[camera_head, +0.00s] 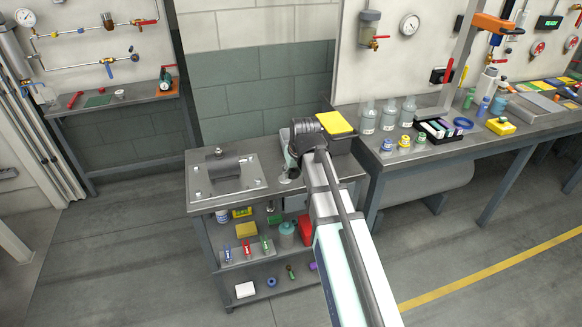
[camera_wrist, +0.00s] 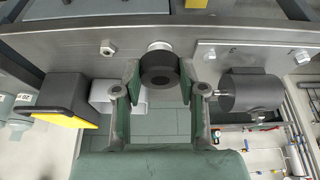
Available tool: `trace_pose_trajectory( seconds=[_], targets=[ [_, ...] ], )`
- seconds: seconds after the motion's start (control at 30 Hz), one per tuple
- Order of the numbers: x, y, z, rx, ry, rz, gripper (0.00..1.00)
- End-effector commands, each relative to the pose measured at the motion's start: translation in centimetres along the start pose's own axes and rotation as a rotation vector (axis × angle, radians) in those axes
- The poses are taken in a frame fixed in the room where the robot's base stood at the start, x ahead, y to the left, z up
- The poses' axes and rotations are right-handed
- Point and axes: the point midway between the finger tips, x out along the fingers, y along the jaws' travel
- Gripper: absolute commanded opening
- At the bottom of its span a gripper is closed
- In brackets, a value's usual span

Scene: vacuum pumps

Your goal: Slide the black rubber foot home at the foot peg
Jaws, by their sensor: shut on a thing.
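The black rubber foot (camera_wrist: 159,70) is a short dark ring with a hole in its middle, held between the green fingers of my gripper (camera_wrist: 160,83) in the wrist view. The pale foot peg (camera_wrist: 159,46) shows just beyond the foot, in line with it, against a grey metal plate. I cannot tell whether the foot is around the peg or only in front of it. In the head view my gripper (camera_head: 291,156) is over the bench, partly behind my arm. The foot cannot be made out there.
A yellow-topped dark block (camera_head: 337,123) stands right of my gripper; a dark cylindrical pump (camera_head: 222,166) sits on a plate at left. Glass bottles (camera_head: 388,113) stand on the bench at right. The bench's lower shelves hold several small parts. The floor at left is clear.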

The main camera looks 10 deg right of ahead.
Motion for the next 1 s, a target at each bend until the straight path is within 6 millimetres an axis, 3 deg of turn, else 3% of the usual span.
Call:
trace_pose_trajectory(
  seconds=[0.3,0.77,1.0],
  targets=[
    [-2.6,-0.8,3.0,0.106,0.01,0.042,0.07],
    [2.2,0.2,-2.2,-0.086,-0.006,-0.036,0.07],
    [5.7,0.5,-5.9,-0.29,-0.003,-0.121,0.07]
  ],
)
